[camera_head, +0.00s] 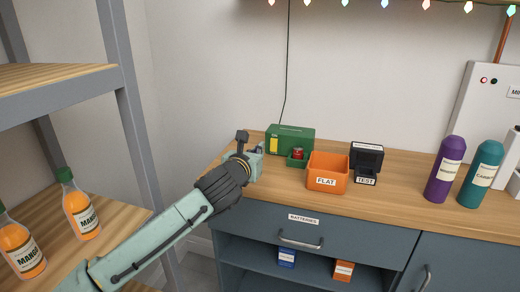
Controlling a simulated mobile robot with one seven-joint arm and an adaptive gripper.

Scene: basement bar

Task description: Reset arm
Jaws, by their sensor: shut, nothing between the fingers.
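My arm reaches up from the lower left of the head view. My gripper (251,148) is at its far end, above the left end of the wooden counter (390,196). It is shut and empty. My wrist hides part of the counter's left edge. To the right of my gripper stands a green box (290,138) with a small green tray (297,161) in front of it, holding a small red item. I cannot tell the exact gap between my gripper and the green box.
An orange bin labelled FLAT (327,173) and a black TEST box (367,160) stand mid-counter. A purple bottle (445,170) and a teal bottle (482,175) stand right. A shelf rack (130,100) with mango bottles (80,205) is left of my arm. Below is a BATTERIES drawer (302,228).

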